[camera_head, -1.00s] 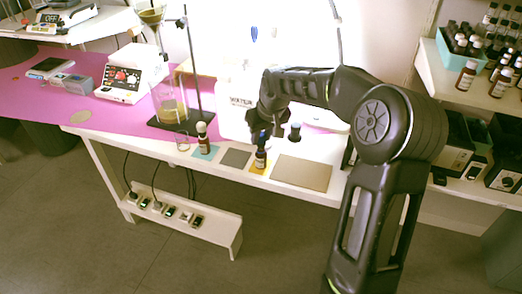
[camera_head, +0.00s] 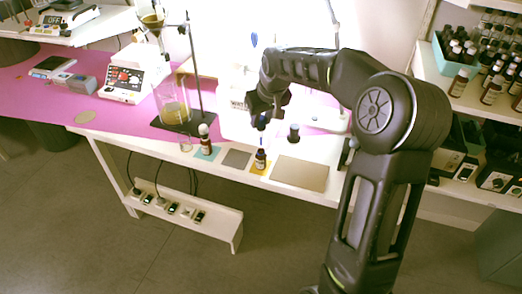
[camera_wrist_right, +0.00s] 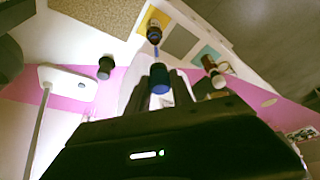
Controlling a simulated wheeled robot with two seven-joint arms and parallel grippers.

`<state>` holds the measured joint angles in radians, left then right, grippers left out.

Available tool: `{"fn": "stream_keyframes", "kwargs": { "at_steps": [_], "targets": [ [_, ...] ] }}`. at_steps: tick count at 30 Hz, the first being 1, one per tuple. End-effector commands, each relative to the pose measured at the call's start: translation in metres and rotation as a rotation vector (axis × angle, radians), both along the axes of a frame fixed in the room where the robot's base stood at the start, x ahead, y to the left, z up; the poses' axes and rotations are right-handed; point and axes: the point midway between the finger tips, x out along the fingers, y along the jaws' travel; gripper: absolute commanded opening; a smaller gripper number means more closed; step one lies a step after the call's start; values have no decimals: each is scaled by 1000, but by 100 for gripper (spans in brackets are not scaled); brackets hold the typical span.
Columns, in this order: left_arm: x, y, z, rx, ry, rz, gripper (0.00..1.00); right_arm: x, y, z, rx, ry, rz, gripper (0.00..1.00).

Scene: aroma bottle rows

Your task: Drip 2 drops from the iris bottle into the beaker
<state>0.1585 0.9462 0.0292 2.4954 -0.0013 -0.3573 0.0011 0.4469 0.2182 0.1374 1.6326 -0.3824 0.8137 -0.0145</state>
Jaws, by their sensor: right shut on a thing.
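A small dark bottle (camera_head: 261,163) stands upright on a yellow mat near the table's front edge. It also shows in the wrist view (camera_wrist_right: 154,33), open at the top; its label is unreadable. My right gripper (camera_head: 266,112) is above it, shut on a dropper with a blue top (camera_wrist_right: 160,78). The dropper's thin tube points at the bottle's mouth; I cannot tell if its tip is clear of it. A small clear glass beaker (camera_head: 186,145) stands left of the mats. A larger glass vessel (camera_head: 172,106) with amber liquid stands behind it. My left gripper is not in view.
A white-capped bottle (camera_head: 206,146) stands on a teal mat, beside an empty grey mat (camera_head: 236,159). A black-capped item (camera_head: 294,133) stands behind a large bare tan mat (camera_head: 299,174). A metal stand (camera_head: 195,75) rises behind the beaker.

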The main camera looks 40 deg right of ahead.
Motion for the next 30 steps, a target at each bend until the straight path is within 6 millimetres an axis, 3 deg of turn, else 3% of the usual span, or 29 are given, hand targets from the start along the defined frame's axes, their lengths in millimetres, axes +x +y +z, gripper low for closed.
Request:
{"fn": "stream_keyframes", "kwargs": {
  "at_steps": [7,11,17,21,24,27,30],
  "targets": [
    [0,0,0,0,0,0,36,1,5,0,0,0,4,17],
    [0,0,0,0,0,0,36,2,29,-2,4,3,23,17],
    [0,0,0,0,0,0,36,0,110,-9,8,9,83,17],
    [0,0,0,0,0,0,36,-12,171,-15,5,6,132,17],
    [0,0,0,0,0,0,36,-22,204,-18,1,4,160,17],
    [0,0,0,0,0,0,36,-29,223,-21,0,1,175,17],
    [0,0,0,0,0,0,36,-32,230,-21,0,-1,180,17]
  ]
}}
